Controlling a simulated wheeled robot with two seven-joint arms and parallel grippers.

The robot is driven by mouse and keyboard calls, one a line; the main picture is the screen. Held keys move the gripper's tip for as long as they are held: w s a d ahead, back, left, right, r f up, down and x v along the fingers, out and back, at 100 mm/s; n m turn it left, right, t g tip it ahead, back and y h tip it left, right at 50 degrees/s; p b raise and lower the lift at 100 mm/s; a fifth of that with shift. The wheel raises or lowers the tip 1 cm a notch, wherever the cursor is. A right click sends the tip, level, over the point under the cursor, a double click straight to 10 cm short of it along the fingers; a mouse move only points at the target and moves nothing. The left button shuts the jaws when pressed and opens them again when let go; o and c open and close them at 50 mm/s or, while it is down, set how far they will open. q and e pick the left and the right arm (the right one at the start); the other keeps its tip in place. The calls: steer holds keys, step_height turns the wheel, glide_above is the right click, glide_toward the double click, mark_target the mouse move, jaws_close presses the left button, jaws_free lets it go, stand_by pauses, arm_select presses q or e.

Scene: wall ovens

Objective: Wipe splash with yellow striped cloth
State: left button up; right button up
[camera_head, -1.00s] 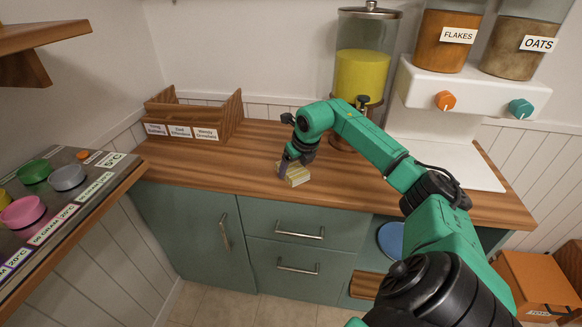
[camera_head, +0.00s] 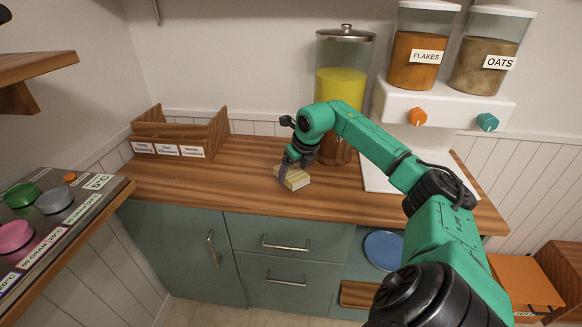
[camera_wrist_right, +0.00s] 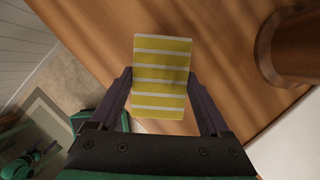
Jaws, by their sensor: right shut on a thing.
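The yellow striped cloth (camera_head: 293,178), yellow with white stripes, is on or just above the wooden counter, near its front edge. It also shows in the right wrist view (camera_wrist_right: 161,75), between the two fingers. My right gripper (camera_head: 286,171) points down and is shut on the cloth; in the right wrist view its fingers (camera_wrist_right: 162,92) press on the cloth's two sides. I cannot make out a splash on the counter; the cloth and arm may hide it. My left gripper is not in view.
A drink dispenser (camera_head: 340,90) with yellow liquid stands behind my right arm. A wooden divided box (camera_head: 180,135) with name labels is at the counter's back left. Flakes and oats dispensers (camera_head: 445,100) stand at the right. The counter (camera_head: 235,180) left of the cloth is clear.

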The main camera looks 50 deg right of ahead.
step_height(320, 180, up, 2)
steer(key=shift+d+p, duration=0.15)
steer(key=shift+p, duration=0.35)
steer(key=shift+r+p, duration=0.3)
steer(key=shift+r, duration=0.3)
